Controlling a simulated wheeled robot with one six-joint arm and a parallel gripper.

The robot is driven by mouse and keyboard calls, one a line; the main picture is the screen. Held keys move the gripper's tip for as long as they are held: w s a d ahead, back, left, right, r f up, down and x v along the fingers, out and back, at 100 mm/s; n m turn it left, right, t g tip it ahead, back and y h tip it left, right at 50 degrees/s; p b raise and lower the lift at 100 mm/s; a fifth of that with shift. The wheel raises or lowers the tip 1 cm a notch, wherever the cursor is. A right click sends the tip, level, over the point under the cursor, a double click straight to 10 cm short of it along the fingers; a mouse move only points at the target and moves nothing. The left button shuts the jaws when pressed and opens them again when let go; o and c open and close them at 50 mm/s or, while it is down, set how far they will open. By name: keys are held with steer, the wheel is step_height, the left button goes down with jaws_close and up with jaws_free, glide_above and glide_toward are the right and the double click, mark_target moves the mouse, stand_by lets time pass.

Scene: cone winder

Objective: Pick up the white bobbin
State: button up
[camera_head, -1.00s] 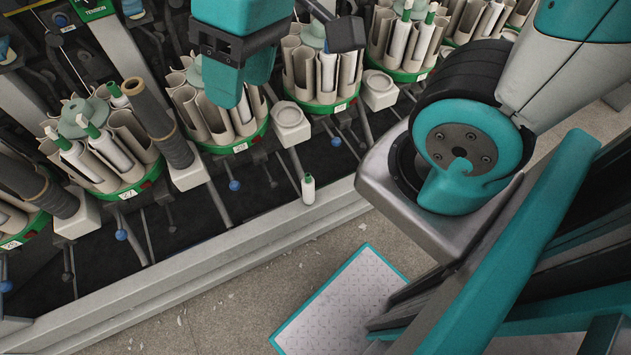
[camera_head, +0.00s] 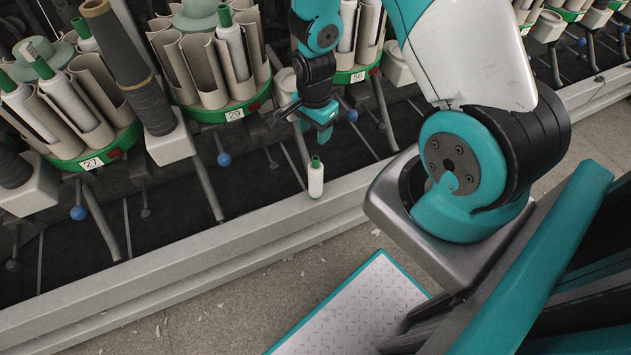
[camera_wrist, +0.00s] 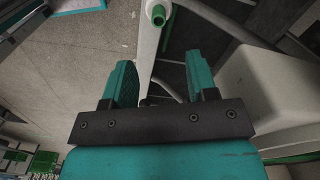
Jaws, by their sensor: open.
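The white bobbin (camera_head: 316,180) with a green tip stands upright and alone on the machine's front ledge. In the wrist view its green tip (camera_wrist: 158,15) shows at the top edge, seen from above, beyond the gap between the fingers. My gripper (camera_head: 320,122) hangs above and behind the bobbin, apart from it. In the wrist view my gripper (camera_wrist: 160,75) has its two teal fingers spread wide with nothing between them.
Round bobbin magazines numbered 27 (camera_head: 92,163), 29 (camera_head: 234,114) and 56 (camera_head: 358,77) stand behind the ledge (camera_head: 250,236), holding similar bobbins. Rods with blue balls (camera_head: 224,159) rise nearby. A dark yarn-wound tube (camera_head: 130,68) leans at left.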

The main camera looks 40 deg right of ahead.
mark_target(316, 158)
step_height(316, 158, down, 12)
steer(key=shift+s+b, duration=0.1)
steer(key=shift+b, duration=0.6)
steer(key=c, duration=0.9)
